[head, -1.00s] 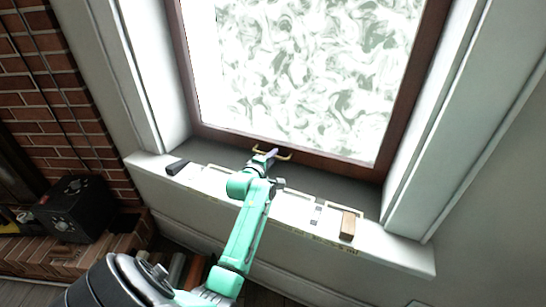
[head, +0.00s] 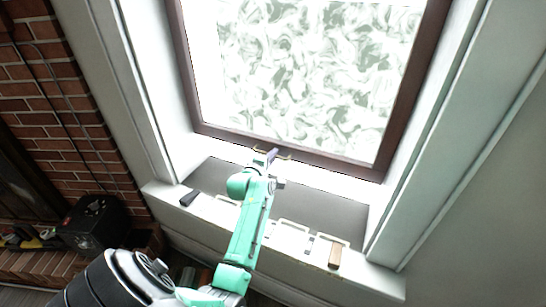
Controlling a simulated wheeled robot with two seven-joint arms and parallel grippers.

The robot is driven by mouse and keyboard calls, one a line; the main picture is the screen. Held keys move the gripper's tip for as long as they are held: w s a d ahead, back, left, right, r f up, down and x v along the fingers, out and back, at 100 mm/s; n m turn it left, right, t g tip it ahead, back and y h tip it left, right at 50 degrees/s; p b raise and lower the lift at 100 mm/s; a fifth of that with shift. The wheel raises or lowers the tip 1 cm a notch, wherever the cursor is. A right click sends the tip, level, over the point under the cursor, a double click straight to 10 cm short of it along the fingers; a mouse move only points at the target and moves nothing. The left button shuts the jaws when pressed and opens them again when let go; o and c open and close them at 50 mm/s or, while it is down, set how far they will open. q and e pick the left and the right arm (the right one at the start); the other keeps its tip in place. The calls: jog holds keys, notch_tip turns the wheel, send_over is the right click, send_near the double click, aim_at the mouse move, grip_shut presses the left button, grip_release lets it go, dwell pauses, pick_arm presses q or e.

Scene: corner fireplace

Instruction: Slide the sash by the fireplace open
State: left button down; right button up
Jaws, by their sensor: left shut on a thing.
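The sash (head: 330,165) has a dark brown frame around a bright, patterned pane. It stands a little above the sill (head: 375,280), with a bright gap under its bottom rail. A brass-coloured handle (head: 287,157) sits on the bottom rail. My left gripper (head: 271,156) is shut on this handle, reaching up from below. The gripper hides most of the handle. My right gripper is not in view.
On the sill lie a small dark object (head: 189,198) at the left, a brown block (head: 335,256) at the right and pale flat outlines between them. A black box (head: 95,222) stands by the brick wall (head: 75,110) at the left.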

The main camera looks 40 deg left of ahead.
pick_arm(q)
jog(key=p, duration=0.8)
send_near(279, 124)
jog(key=x, duration=0.5)
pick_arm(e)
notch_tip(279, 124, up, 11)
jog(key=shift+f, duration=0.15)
pick_arm(q)
jog(key=c, duration=1.2)
grip_release()
jog(key=shift+o, duration=0.2)
jog(key=shift+f, duration=0.15)
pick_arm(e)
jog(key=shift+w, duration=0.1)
pick_arm(q)
jog(key=b+v, duration=0.2)
jog(key=v, duration=1.2)
jog(key=shift+s+d, duration=0.15)
jog(key=shift+s, duration=0.1)
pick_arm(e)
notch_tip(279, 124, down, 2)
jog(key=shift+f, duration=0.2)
